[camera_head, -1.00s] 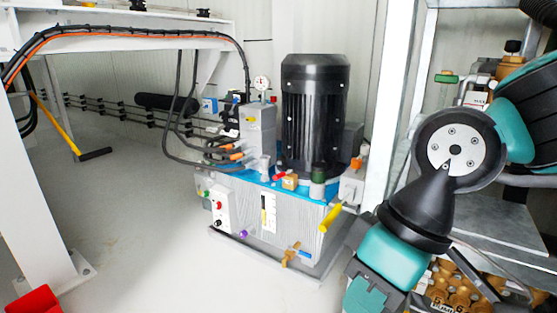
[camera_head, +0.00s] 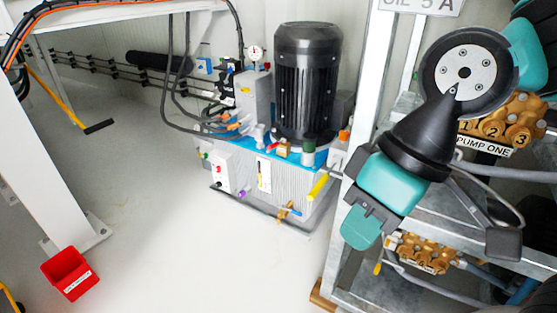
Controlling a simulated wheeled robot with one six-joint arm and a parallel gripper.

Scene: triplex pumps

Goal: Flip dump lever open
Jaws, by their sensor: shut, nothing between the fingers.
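I cannot tell for certain which handle is the dump lever. A yellow handle (camera_head: 320,187) slants at the right front corner of the grey hydraulic unit (camera_head: 245,185). A small yellow handle (camera_head: 377,268) shows low by the rack, beside the lower brass pump (camera_head: 425,253). A brass tap (camera_head: 287,211) sits low on the unit's front. My arm, teal and black, hangs across the right side, in front of the rack. It hides part of the rack and pumps. I cannot make out my gripper's fingers in this view.
A metal rack (camera_head: 345,290) with a brass pump (camera_head: 500,125) labelled "PUMP ONE" (camera_head: 486,145) stands at right. A black motor (camera_head: 307,80) tops the unit. A red bin (camera_head: 70,273) stands near a white post (camera_head: 45,150). The floor between is clear.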

